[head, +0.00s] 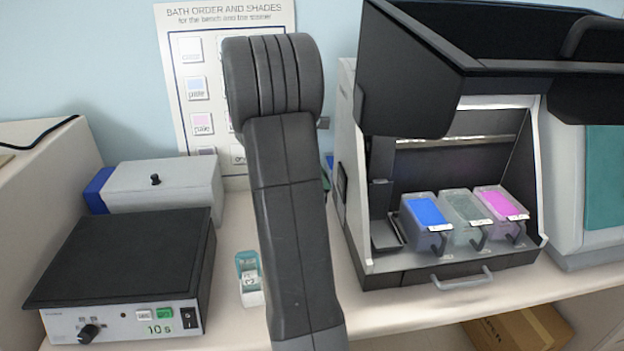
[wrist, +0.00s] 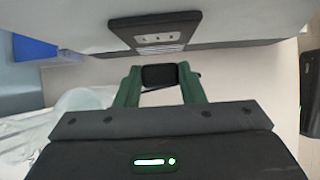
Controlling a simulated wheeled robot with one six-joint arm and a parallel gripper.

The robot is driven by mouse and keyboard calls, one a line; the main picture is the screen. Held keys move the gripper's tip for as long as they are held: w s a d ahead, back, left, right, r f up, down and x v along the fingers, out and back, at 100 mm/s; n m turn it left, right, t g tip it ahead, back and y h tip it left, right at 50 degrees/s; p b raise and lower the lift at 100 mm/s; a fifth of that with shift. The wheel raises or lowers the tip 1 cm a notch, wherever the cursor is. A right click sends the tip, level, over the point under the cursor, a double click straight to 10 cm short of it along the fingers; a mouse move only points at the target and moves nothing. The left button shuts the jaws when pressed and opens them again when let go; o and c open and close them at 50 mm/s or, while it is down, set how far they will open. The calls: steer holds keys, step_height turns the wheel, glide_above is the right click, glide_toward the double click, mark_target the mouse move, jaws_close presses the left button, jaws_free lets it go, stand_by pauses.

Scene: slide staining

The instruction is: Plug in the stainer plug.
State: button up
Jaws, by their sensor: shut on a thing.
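In the wrist view my gripper (wrist: 160,80) has green fingers shut on a small black block, which looks like the stainer plug (wrist: 160,75). Part of a thin dark cord shows beside it. A dark socket plate (wrist: 155,32) with small openings sits on a pale grey housing above the plug in that view. The plug appears apart from the plate; the exact gap cannot be told. In the head view the stainer (head: 450,262) stands at the right with its dark lid raised. My arm hides my gripper, plug and socket there.
Blue, grey and pink baths (head: 465,222) sit inside the stainer. A black-topped device (head: 125,258) showing "10 s" stands at the left, with a grey box (head: 165,185) behind it. A small teal-lidded container (head: 250,280) stands beside my arm. A poster (head: 192,100) hangs behind.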

mark_target(340, 183)
steer(key=shift+w+d, duration=0.15)
steer(key=shift+d, duration=0.75)
steer(key=shift+r+p, duration=0.1)
steer(key=shift+p, duration=0.7)
stand_by(1.6)
steer(key=shift+w+d, duration=0.15)
steer(key=shift+d, duration=0.6)
stand_by(0.8)
steer(key=o, duration=1)
